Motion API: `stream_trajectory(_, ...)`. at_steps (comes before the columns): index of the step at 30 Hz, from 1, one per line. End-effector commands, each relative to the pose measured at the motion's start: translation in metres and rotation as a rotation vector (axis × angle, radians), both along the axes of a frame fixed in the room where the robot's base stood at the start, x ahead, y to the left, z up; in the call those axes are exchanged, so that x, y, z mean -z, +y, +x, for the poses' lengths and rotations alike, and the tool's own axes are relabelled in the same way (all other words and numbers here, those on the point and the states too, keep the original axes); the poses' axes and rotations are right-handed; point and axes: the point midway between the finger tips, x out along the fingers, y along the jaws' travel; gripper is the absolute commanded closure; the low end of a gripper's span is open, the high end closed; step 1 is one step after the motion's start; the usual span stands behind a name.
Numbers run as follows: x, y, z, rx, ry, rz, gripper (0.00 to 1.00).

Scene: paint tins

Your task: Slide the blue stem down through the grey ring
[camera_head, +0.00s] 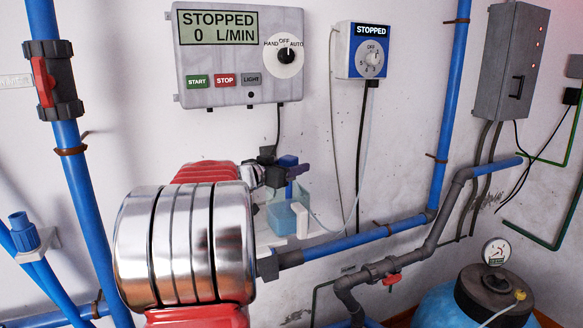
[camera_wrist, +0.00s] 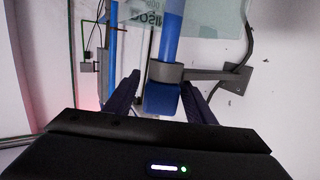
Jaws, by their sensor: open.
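The blue stem (camera_wrist: 172,38) shows in the wrist view as a round rod with a wider blue block (camera_wrist: 160,98) at its near end. The grey ring (camera_wrist: 166,72) sits on a grey wall bracket and appears around the rod just beyond the block. How deep the rod sits is unclear. In the head view the stem's blue top (camera_head: 288,160) stands above a pale tank. My gripper (camera_wrist: 160,88) is open, with a dark finger on each side of the block, apparently not touching it. In the head view my gripper (camera_head: 287,172) is small and the ring is hard to make out.
The translucent tank (camera_head: 287,217) with blue liquid is below the stem. A thin clear hose hangs at its right. A control panel (camera_head: 240,57) reading STOPPED and a blue-white dosing box (camera_head: 363,50) are on the wall above. Blue pipes (camera_head: 445,110) run to the right.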

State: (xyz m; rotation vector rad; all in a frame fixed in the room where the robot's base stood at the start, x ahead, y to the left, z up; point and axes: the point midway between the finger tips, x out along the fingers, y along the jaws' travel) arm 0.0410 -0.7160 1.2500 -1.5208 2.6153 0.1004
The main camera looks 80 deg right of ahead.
Motion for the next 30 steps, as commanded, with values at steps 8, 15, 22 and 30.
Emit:
stream_trajectory(8, 0.004, 0.024, 0.020, -0.014, -0.003, 0.013, 0.44)
stream_trajectory(15, -0.005, 0.061, 0.038, -0.009, -0.002, 0.008, 0.44)
stream_trajectory(22, -0.012, 0.095, 0.056, -0.007, -0.002, 0.004, 0.44)
stream_trajectory(30, -0.016, 0.118, 0.067, -0.002, -0.001, 0.001, 0.44)
